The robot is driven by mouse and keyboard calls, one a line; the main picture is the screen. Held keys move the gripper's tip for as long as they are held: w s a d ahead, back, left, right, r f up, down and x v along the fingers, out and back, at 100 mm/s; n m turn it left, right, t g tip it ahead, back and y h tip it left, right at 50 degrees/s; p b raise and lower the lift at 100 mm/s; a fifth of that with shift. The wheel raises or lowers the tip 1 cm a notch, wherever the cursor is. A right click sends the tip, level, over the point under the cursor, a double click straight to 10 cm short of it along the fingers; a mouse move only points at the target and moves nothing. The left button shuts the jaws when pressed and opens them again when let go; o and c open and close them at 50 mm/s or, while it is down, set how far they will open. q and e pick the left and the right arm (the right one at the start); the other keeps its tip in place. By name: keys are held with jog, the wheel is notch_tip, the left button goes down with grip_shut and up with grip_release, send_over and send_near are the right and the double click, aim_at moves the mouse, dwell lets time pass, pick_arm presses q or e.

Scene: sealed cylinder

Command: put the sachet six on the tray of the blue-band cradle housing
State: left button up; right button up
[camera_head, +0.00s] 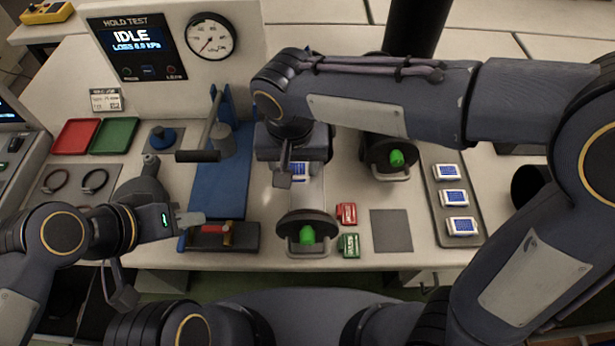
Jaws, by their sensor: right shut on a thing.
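My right gripper (290,180) points down near the middle of the bench, shut on a blue-and-white sachet (300,170) that is partly hidden by the gripper. The sachet is over a pale strip, which looks like a tray (307,197), behind the front housing (296,222). That housing has a dark round end and a green knob. A second housing (380,152) with a green knob stands further back to the right, partly behind my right arm. No blue band is clear on either. My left gripper (190,219) is near the blue press; its finger gap is unclear.
Several similar sachets lie in a grey rack (437,215) at the right. A red block (346,213) and a green block (349,245) stand beside the front housing. A blue lever press (222,185) stands left of it. A grey mat (391,231) is bare.

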aim_at(304, 167)
jog(key=shift+w+d+f, duration=0.2)
jog(key=shift+d+f, duration=0.25)
jog(key=shift+f, duration=0.15)
jog(key=shift+w+d+f, duration=0.2)
jog(key=shift+d+f, duration=0.25)
jog(key=shift+f, duration=0.1)
jog(key=shift+w+d+f, duration=0.1)
jog(key=shift+d+f, duration=0.05)
jog(key=shift+f, duration=0.85)
jog(key=shift+d+f, duration=0.15)
jog(key=shift+f, duration=0.8)
jog(key=shift+f+b, duration=0.4)
jog(key=shift+b, duration=0.2)
jog(key=o, duration=0.9)
jog(key=shift+s, duration=0.2)
jog(key=shift+r+p, duration=0.15)
jog(key=shift+p, duration=0.15)
jog(key=shift+o, duration=0.2)
jog(key=r, duration=0.4)
jog(key=r+p, duration=0.1)
jog(key=r, duration=0.3)
jog(key=s+r, duration=0.1)
jog(key=r, duration=0.3)
jog(key=shift+r, duration=0.25)
jog(key=shift+d, duration=0.1)
